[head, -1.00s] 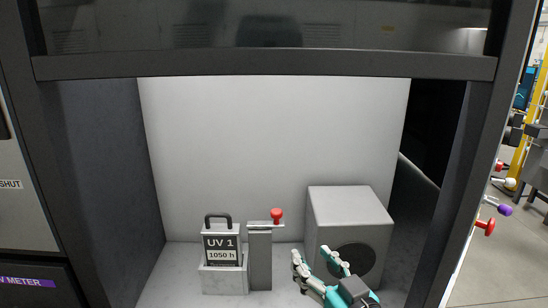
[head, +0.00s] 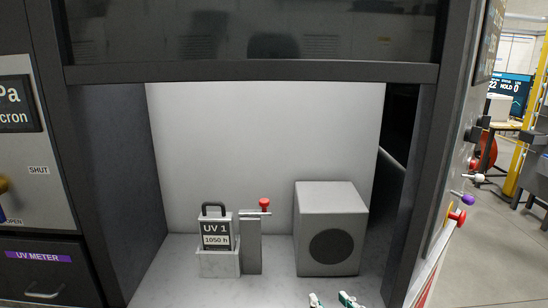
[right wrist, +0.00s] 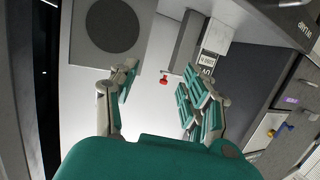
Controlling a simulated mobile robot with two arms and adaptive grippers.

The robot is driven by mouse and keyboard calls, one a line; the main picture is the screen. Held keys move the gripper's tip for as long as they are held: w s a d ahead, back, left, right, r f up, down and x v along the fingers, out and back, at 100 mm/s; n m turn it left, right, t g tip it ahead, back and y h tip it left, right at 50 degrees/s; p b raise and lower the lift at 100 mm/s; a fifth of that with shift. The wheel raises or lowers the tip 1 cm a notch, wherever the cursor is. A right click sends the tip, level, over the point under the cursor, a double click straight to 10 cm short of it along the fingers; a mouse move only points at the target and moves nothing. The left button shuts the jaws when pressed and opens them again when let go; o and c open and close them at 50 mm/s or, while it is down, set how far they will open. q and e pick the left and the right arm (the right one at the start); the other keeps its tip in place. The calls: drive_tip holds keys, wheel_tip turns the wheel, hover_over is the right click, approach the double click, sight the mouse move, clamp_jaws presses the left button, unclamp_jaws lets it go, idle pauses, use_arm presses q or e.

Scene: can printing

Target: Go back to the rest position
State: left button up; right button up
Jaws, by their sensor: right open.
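My right gripper (right wrist: 158,108) is open and empty in the right wrist view, its two fingers well apart. In the head view only its fingertips (head: 331,300) show at the bottom edge, in front of the grey box with a dark round opening (head: 345,201). The box also shows in the right wrist view (right wrist: 142,62). The UV 1 cartridge (head: 215,231), with a dark handle, sits upright in its light holder (head: 219,265). A grey post with a red-knobbed lever (head: 264,204) stands right beside it. The gripper is apart from all of these. My left gripper is not in view.
The dark frame of the chamber surrounds the opening, with a top bar (head: 250,72) and a right post (head: 409,190). A UV METER drawer (head: 45,272) is at lower left. Coloured knobs (head: 457,217) stick out on the right side. The chamber's back is free.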

drive_tip(key=s+d+f+g+h, duration=0.1)
drive_tip(key=s+d+f+g, duration=0.25)
drive_tip(key=s+f, duration=0.45)
drive_tip(key=s+d+f+m+g+h, duration=0.1)
drive_tip(key=s+d+f+g+h, duration=0.2)
drive_tip(key=s+f, duration=0.45)
drive_tip(key=s+d+f+g, duration=0.3)
drive_tip(key=s+f+g, duration=0.2)
drive_tip(key=s+f, duration=0.25)
wheel_tip(320, 180, down, 27)
drive_tip(key=b, duration=0.4)
use_arm(q)
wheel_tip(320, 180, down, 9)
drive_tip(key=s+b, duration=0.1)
drive_tip(key=b, duration=0.4)
use_arm(e)
drive_tip(key=s+d+f+g, duration=0.1)
drive_tip(key=s+f, duration=0.8)
drive_tip(key=f, duration=0.3)
drive_tip(key=s+d+f+g, duration=0.1)
drive_tip(key=s+d+f, duration=0.1)
drive_tip(key=s+f, duration=0.7)
wheel_tip(320, 180, down, 3)
drive_tip(key=shift+s+d+f, duration=0.1)
drive_tip(key=shift+s+d, duration=0.05)
drive_tip(key=shift+s, duration=0.1)
